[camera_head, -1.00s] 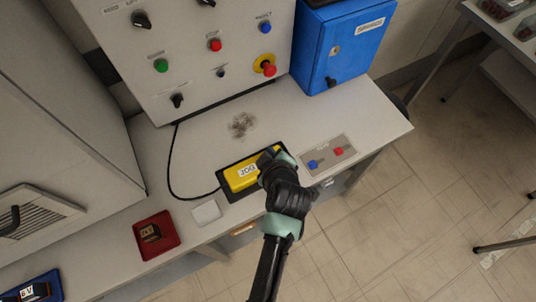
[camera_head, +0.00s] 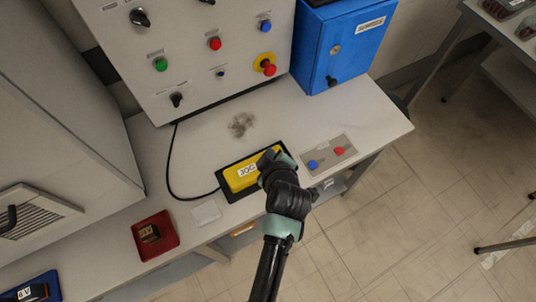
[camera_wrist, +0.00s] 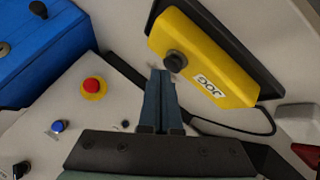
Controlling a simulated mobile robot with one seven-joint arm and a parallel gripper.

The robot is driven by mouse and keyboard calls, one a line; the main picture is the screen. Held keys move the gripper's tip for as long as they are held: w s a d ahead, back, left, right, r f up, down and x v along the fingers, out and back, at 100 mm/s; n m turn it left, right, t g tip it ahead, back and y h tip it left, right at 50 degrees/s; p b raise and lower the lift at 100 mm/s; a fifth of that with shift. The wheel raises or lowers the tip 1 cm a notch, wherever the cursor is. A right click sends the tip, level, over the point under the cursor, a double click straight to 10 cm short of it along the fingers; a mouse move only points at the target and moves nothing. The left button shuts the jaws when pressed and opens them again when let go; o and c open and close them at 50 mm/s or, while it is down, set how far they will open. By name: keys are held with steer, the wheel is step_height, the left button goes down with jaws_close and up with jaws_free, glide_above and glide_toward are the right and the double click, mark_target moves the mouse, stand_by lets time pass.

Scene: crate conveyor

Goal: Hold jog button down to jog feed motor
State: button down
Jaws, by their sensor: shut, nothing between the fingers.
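The yellow jog box (camera_head: 236,182), labelled JOG, lies on a black base on the bench with a black cable leading off. The box (camera_wrist: 216,78) also shows in the wrist view, with its round black jog button (camera_wrist: 174,61). My gripper (camera_wrist: 161,74) is shut and empty, its fingertips right beside the button in the picture. I cannot tell whether they touch it. In the head view my wrist (camera_head: 278,168) covers the right end of the box, hiding the button and fingertips.
A control panel (camera_head: 190,85) with knobs and coloured buttons stands behind. A blue cabinet (camera_head: 345,45) is at back right. A small plate (camera_head: 328,156) with blue and red buttons lies right of the box. A red tray (camera_head: 170,228) sits at left.

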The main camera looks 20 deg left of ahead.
steer(key=shift+f+b, duration=0.4)
steer(key=shift+f, duration=0.15)
stand_by(1.8)
stand_by(1.1)
steer(key=shift+r+p, duration=0.8)
steer(key=shift+r, duration=0.15)
steer(key=shift+r, duration=0.1)
step_height(320, 180, up, 5)
steer(key=p, duration=0.4)
steer(key=shift+p, duration=0.3)
